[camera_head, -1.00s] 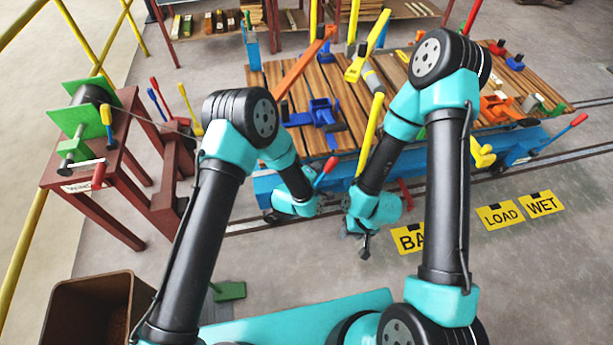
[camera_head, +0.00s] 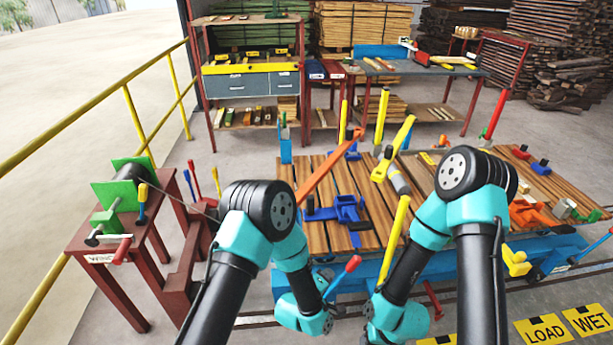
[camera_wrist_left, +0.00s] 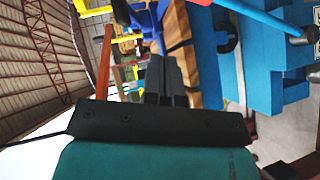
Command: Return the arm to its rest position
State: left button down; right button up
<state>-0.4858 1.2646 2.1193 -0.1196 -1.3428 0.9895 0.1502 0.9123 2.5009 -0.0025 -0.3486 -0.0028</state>
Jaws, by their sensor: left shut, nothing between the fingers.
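My left arm comes in at the lower left of the head view, and its wrist hangs low beside the blue cart (camera_head: 360,280). The left wrist view shows my left gripper (camera_wrist_left: 163,82) with its dark fingers together and nothing between them; in the head view the fingers are hard to make out. My right arm bends down in front of the same cart. Its wrist is near the bottom edge of the head view, and its gripper is cut off below that edge.
Timber boards (camera_head: 310,180) lie on the cart, with blue clamps (camera_head: 345,212) and yellow posts (camera_head: 396,235) around them. A red-handled lever (camera_head: 343,275) stands close to my left wrist. A red winch stand (camera_head: 115,265) is at left. Yellow floor signs (camera_head: 545,331) lie at lower right.

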pick_arm(q)
jog(key=s+a+f+m+g+y, duration=0.1)
jog(key=s+a+f+g+y, duration=0.15)
jog(key=a, duration=0.75)
jog(key=s+a+f+m+g+y, duration=0.1)
jog(key=s+a+f+g+y, duration=0.15)
jog(key=a, duration=0.65)
jog(key=s+a+f+m+g+y, duration=0.1)
jog(key=s+a+m+g, duration=0.2)
jog(key=s+a, duration=1.1)
jog(key=a+g, duration=0.1)
jog(key=g, duration=0.1)
jog(key=shift+s+a+f+g, duration=0.15)
jog(key=shift+s+a+g, duration=0.15)
jog(key=shift+s, duration=0.05)
